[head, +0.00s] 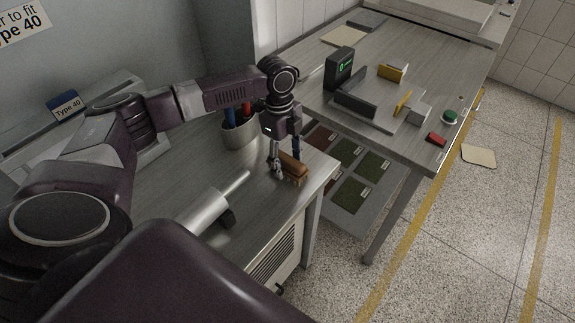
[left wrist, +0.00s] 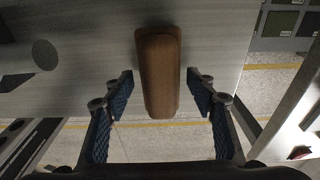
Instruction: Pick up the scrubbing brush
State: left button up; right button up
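The scrubbing brush has a brown wooden back and lies on the grey worktop near its right corner; the scrubbing brush (head: 292,168) shows in the head view, partly behind my gripper. My left gripper (head: 284,166) points down right at the brush. In the left wrist view the brush (left wrist: 158,75) lies lengthwise between the two blue-padded fingers of the left gripper (left wrist: 160,100). The fingers are open, with a gap on each side of the brush. My right gripper is not in view.
A grey holder (head: 240,134) with blue and red handles stands just left of the brush. A metal cylinder with a rod (head: 205,211) lies on the worktop nearer me. A second table (head: 408,147) with a device and small blocks stands to the right.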

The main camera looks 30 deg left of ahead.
aim_at(288, 159)
pick_arm(q)
jog(key=c, duration=0.8)
jog(key=shift+c, duration=1)
jog(key=shift+r, duration=0.1)
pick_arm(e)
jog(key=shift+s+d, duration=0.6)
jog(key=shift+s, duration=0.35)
pick_arm(q)
jog(key=shift+r, duration=0.1)
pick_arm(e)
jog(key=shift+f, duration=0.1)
pick_arm(q)
jog(key=shift+w+r, duration=0.1)
jog(key=shift+r, duration=0.2)
notch_tip(288, 159, up, 19)
jog(key=shift+r+b, duration=0.1)
jog(key=shift+b, duration=0.95)
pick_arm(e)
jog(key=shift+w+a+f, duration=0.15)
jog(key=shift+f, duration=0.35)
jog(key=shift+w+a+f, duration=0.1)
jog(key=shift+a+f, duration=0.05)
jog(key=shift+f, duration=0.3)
